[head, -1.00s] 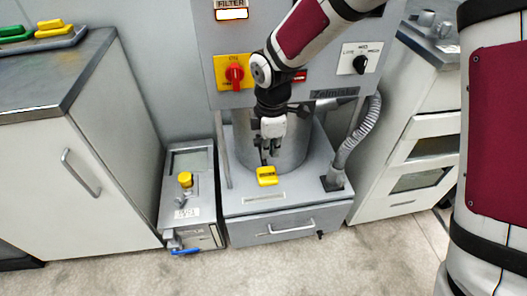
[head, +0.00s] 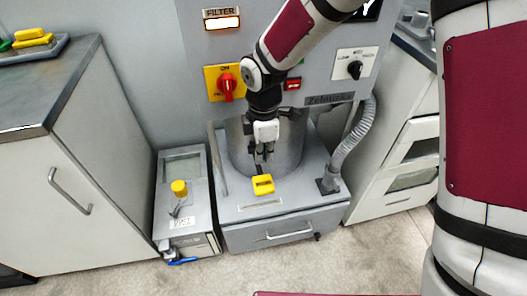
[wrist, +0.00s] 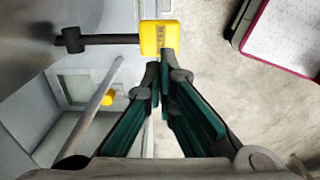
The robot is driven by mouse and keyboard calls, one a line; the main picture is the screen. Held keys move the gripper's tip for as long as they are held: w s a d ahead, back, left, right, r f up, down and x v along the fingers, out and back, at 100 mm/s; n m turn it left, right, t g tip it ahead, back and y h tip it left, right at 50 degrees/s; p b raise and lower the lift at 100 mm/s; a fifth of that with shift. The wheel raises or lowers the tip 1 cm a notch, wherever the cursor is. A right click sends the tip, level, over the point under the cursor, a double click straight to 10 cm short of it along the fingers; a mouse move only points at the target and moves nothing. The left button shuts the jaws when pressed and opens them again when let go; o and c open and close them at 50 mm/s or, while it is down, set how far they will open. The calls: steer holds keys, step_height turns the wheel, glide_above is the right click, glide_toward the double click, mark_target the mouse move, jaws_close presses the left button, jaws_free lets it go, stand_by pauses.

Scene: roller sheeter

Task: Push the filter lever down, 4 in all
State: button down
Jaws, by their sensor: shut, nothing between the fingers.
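The filter lever has a yellow block handle (head: 263,184) in front of the grey cylinder of the machine, low over its base. In the wrist view the yellow handle (wrist: 158,38) sits on a dark bar (wrist: 105,40) that runs left to a pivot. My gripper (head: 262,158) points down just above and behind the handle. In the wrist view my gripper's fingertips (wrist: 160,72) are together and empty, close to the handle's edge. I cannot tell whether they touch it. A lit FILTER indicator (head: 221,22) shows on the upper panel.
A red rotary switch on a yellow plate (head: 227,84) and a black selector knob (head: 355,69) are on the panel. A grey hose (head: 352,140) runs down at the right. A small unit with a yellow knob (head: 179,187) stands left of the machine.

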mark_target(264, 184)
step_height(264, 184, down, 10)
steer(key=b, duration=0.2)
steer(key=shift+b, duration=0.35)
steer(key=shift+f, duration=0.1)
step_height(264, 184, down, 2)
steer(key=t+b, duration=0.1)
steer(key=b, duration=0.2)
steer(key=shift+s+f+b, duration=0.1)
steer(key=shift+f+b, duration=0.1)
steer(key=shift+b, duration=0.15)
step_height(264, 184, down, 3)
steer(key=t+b, duration=0.1)
steer(key=b, duration=0.4)
steer(key=shift+r+t+y+b, duration=0.2)
steer(key=shift+t+y+b, duration=0.2)
step_height(264, 184, down, 3)
steer(key=b, duration=0.3)
steer(key=shift+s+r, duration=0.1)
steer(key=shift+r, duration=0.1)
steer(key=shift+d+f, duration=0.1)
steer(key=shift+s, duration=0.1)
